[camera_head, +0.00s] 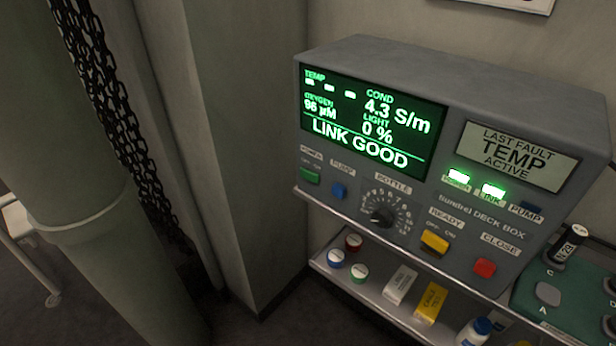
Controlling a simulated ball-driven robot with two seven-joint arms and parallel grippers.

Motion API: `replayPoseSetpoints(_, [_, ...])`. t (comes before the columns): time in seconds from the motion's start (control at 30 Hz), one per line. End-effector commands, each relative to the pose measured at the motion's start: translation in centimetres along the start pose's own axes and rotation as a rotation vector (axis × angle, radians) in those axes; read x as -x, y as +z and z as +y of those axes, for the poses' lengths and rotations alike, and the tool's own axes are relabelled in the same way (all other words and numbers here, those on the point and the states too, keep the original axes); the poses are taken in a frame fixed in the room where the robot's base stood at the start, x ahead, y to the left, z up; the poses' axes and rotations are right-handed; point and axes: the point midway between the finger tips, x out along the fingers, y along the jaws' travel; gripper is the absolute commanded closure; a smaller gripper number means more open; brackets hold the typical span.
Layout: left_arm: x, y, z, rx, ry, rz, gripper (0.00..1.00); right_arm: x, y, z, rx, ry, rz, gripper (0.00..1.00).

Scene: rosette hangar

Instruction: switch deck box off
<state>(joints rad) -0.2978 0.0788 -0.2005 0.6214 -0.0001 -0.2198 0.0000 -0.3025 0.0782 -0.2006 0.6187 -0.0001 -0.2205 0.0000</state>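The deck box (460,205) is a grey console on a shelf at the right. Its screen (370,120) is lit green, with "LINK GOOD", 4.3 S/m and a dashed TEMP reading. Two green lamps, including the LINK lamp (493,190), are lit; the PUMP lamp (526,212) looks dark. A green power switch (309,175) sits at the panel's lower left, beside a blue pump button (339,191). A round bottle dial (382,215), a yellow switch (434,242) and a red CLOSE button (484,268) are further right. Neither gripper is in view.
A lower shelf (375,300) holds several small caps, boxes and a white bottle (474,331). A green tray (560,305) with a dark cylinder (569,243) stands at the right. A large pipe (75,190) and a hanging chain (115,100) are at the left.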

Motion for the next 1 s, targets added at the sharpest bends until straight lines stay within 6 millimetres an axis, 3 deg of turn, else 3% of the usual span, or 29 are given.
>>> replayPoseSetpoints(0.03, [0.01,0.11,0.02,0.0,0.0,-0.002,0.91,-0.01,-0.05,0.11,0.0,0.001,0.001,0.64])
replayPoseSetpoints(0.07, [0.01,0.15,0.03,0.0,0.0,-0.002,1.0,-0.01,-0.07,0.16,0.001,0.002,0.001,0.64])
replayPoseSetpoints(1.0, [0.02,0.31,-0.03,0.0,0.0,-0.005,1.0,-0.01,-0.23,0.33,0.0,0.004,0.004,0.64])
